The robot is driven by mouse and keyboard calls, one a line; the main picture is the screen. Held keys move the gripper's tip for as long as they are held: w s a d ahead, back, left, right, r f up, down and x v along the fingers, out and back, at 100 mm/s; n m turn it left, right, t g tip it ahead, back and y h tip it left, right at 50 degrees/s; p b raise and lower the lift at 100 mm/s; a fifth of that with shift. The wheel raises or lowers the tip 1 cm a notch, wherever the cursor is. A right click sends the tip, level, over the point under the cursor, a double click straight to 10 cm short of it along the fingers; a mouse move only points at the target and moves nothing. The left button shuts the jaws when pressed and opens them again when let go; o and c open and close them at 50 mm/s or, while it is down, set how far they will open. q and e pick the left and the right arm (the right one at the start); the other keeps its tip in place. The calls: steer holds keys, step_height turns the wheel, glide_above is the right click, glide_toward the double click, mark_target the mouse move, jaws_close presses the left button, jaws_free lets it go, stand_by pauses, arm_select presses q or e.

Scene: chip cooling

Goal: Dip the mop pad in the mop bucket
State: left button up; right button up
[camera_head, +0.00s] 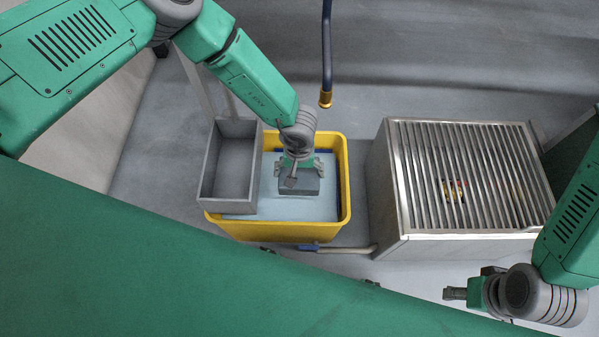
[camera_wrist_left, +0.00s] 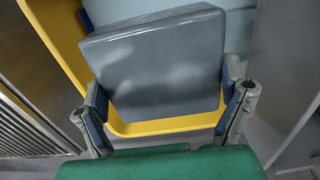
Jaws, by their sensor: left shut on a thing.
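The yellow mop bucket (camera_head: 345,190) stands on the floor in the middle of the head view, with pale blue water (camera_head: 265,207) inside. My left gripper (camera_head: 299,172) reaches down over the bucket and is shut on the grey mop pad (camera_head: 299,187). The pad lies within the bucket's outline, at or just above the water; I cannot tell if it touches. In the left wrist view the pad (camera_wrist_left: 155,68) sits between both fingers, with the yellow bucket rim (camera_wrist_left: 170,124) beyond it. My right gripper (camera_head: 456,293) is at the lower right, away from the bucket; its jaw opening is unclear.
A grey open wringer box (camera_head: 208,165) sits at the bucket's left side. A metal cabinet with a slatted grate (camera_head: 470,170) stands to the right. A dark hose with a brass tip (camera_head: 325,98) hangs behind the bucket.

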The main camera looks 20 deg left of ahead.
arm_select(q)
step_height(320, 180, up, 6)
steer(key=p, duration=0.3)
steer(key=shift+p, duration=0.3)
steer(key=shift+f, duration=0.1)
stand_by(0.8)
